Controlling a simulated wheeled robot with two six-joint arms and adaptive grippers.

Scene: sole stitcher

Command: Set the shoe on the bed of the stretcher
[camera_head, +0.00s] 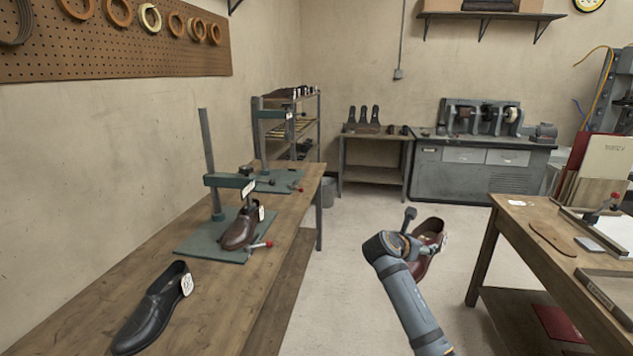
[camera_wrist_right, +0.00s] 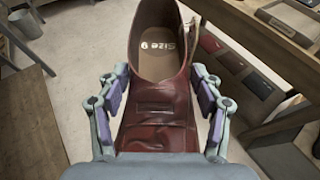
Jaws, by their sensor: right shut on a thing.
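A dark red loafer (camera_head: 431,234) with a white tag is held by my right gripper (camera_head: 420,246), over the floor between the two benches. In the right wrist view the red shoe (camera_wrist_right: 160,100) sits between the pads of my right gripper (camera_wrist_right: 160,112), its insole marked "Size 9". Two green stretchers stand on the left bench. The near stretcher (camera_head: 190,246) has a brown shoe (camera_head: 241,229) on its bed, under its arm. The far stretcher (camera_head: 283,184) shows no shoe on its bed. My left gripper is not in view.
A black loafer (camera_head: 152,310) with a tag lies on the near part of the left bench (camera_head: 215,310). The right bench (camera_head: 520,222) holds a sole piece (camera_head: 553,238) and boards. The floor (camera_head: 350,235) between the benches is open.

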